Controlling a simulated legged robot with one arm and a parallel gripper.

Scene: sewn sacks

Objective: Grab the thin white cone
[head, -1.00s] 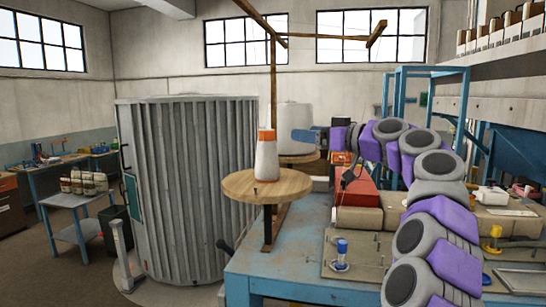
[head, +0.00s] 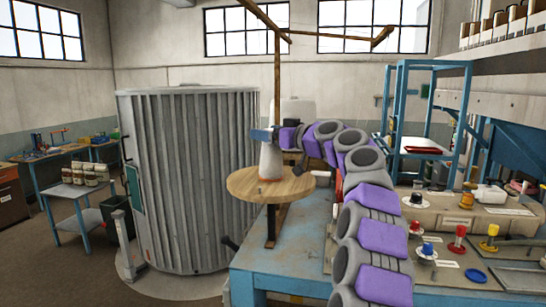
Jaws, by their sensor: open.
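The thin white cone (head: 270,160) stands upright on a round wooden disc (head: 245,184) in the middle of the head view. My gripper (head: 260,135) reaches in from the right and is at the cone's upper part.
A wider white cone (head: 297,112) stands behind. A wooden post (head: 277,75) rises behind the disc. A large ribbed grey cylinder (head: 185,175) stands to the left. A blue workbench (head: 300,245) with several knobs is at the right.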

